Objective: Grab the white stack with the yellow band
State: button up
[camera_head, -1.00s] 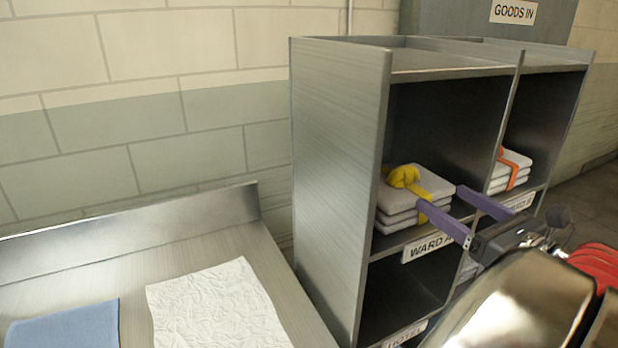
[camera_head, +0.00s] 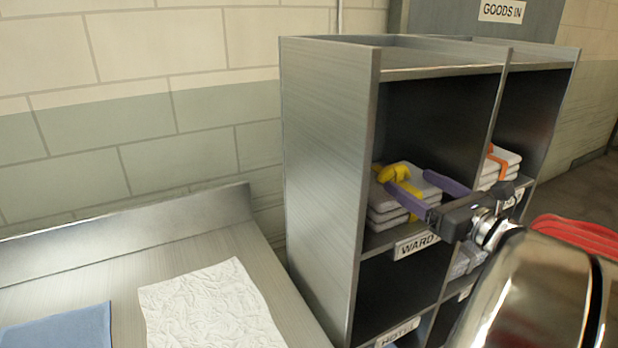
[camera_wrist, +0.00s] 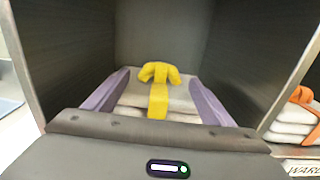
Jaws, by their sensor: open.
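The white stack with the yellow band (camera_head: 379,214) lies in the upper left compartment of the shelf unit, above the "WARD" label. Its yellow band is tied in a knot on top. In the wrist view the stack (camera_wrist: 185,98) is straight ahead, with the band running down its front. My gripper (camera_head: 423,179) is open, with its purple fingers reaching into the compartment. One finger is on each side of the stack, and in the wrist view the gripper (camera_wrist: 160,80) looks centred on it. I cannot tell whether the fingers touch it.
A white stack with an orange band (camera_head: 488,181) sits in the compartment to the right, past a divider. The grey shelf unit (camera_head: 322,170) has upright side walls close to my gripper. At left, a metal bench (camera_head: 215,244) holds a crumpled white cloth (camera_head: 210,310) and a blue cloth (camera_head: 60,330).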

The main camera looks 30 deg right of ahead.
aim_at(400, 173)
jog(key=shift+w, duration=1)
jog(key=shift+w, duration=2.6)
jog(key=shift+c, duration=0.4)
grip_shut()
jog(key=shift+r, duration=0.15)
